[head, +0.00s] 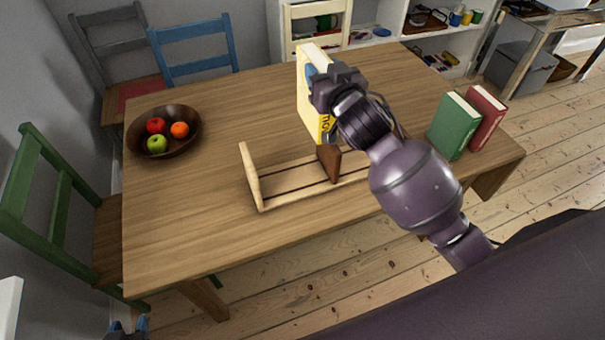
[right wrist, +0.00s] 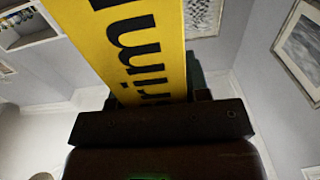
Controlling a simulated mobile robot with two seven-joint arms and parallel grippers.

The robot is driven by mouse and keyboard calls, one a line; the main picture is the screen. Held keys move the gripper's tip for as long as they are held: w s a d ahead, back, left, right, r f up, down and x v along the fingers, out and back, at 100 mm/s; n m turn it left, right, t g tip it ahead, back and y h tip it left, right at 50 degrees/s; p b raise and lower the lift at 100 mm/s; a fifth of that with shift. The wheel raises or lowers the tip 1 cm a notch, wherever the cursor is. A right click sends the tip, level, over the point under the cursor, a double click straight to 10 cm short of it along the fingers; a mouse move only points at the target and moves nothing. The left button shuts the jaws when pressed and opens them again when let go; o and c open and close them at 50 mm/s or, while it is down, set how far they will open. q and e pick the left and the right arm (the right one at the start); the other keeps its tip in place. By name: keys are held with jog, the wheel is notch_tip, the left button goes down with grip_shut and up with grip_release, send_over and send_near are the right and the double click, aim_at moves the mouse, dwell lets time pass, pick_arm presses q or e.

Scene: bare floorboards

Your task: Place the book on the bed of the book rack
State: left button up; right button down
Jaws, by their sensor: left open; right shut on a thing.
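The yellow book (head: 307,97) is upright in my right gripper (head: 325,88), held above the table near the rack's back edge. In the right wrist view the yellow book (right wrist: 135,45) rises from the gripper (right wrist: 155,105), its dark lettering facing the camera. The wooden book rack (head: 252,178) lies on the table with a raised left end, a slatted bed and a dark brown upright divider (head: 331,163). My right arm hides the rack's right end. My left gripper (head: 128,329) shows only partly at the bottom left edge, away from the table, open.
A brown bowl (head: 136,143) of fruit stands at the table's left. A green book (head: 453,127) and a red book (head: 487,117) stand upright at the right end. Chairs and a white shelf surround the table. The tabletop between bowl and rack is clear.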

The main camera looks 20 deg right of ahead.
aim_at(319, 128)
jog(key=shift+w+r, duration=0.2)
jog(key=shift+r, duration=0.15)
jog(key=shift+f, duration=0.25)
notch_tip(319, 128, down, 16)
jog(key=b, duration=0.3)
jog(key=shift+r, duration=0.2)
pick_arm(q)
notch_tip(319, 128, down, 6)
jog(key=s+b, duration=0.1)
jog(key=shift+s+g, duration=0.3)
jog(key=shift+s, duration=0.05)
pick_arm(e)
notch_tip(319, 128, down, 4)
jog(key=shift+r, duration=0.25)
